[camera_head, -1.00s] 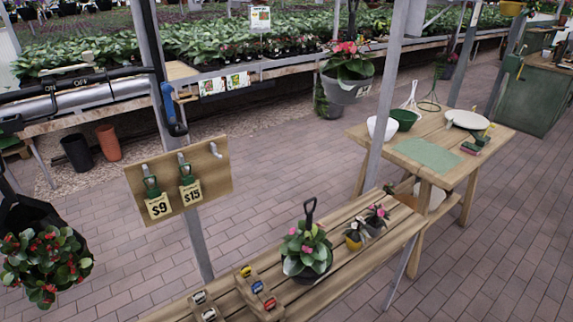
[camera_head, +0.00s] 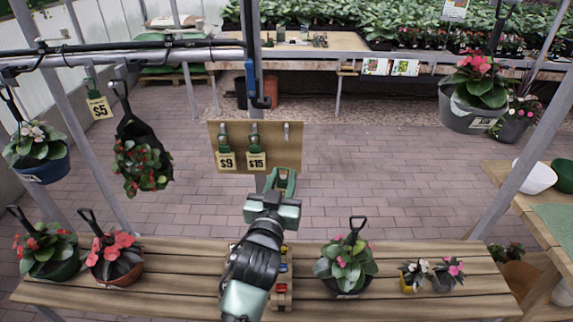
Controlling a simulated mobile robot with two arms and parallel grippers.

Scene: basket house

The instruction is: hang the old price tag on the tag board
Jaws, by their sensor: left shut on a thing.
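The tag board (camera_head: 290,157) is a wooden panel on a post in the middle. A $9 tag (camera_head: 227,160) hangs on its left hook and a $15 tag (camera_head: 256,160) on its middle hook; the right hook (camera_head: 287,130) is bare. My left gripper (camera_head: 283,181) is just below the board's lower right part, shut on a green clip-like thing. It looks like a price tag's holder, but no tag face or number shows. Another tag, $5 (camera_head: 99,107), hangs from the rail at the upper left. My right gripper is not in view.
A slatted bench (camera_head: 180,272) with several potted plants runs across the front. A hanging basket (camera_head: 142,163) is left of the board. A horizontal rail (camera_head: 150,54) and a blue-handled fitting (camera_head: 252,85) are above it. Space right of the board is clear.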

